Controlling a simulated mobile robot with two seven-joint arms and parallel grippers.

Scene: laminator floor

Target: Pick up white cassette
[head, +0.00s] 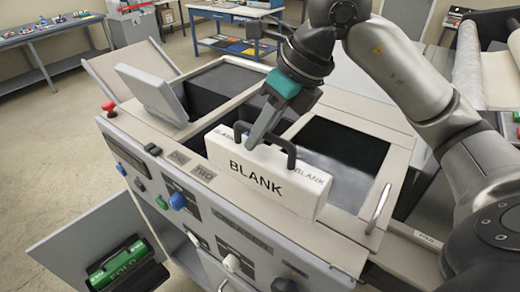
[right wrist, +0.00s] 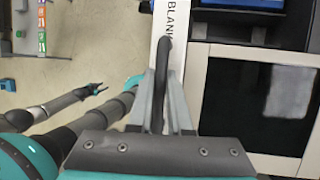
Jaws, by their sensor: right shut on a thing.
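The white cassette (head: 262,186) is a flat upright slab marked BLANK, with a black handle on top. It stands over the front part of the machine's top in the head view. I cannot tell whether its bottom edge touches the machine. My right gripper (head: 258,138) is shut on the handle from above. In the right wrist view, the black handle runs between the fingers of the right gripper (right wrist: 162,100), and the cassette's top edge (right wrist: 177,22) shows beyond. My left gripper (right wrist: 100,89) is small in the right wrist view, away from the cassette, its jaws unclear.
The laminator (head: 245,240) has dark open bays on top, a raised flap, a red knob (head: 109,108) and front controls. A green FOLD cassette (head: 118,264) sits in a holder on the open door (head: 75,240). A blue-framed table (head: 226,45) stands behind. Floor at left is clear.

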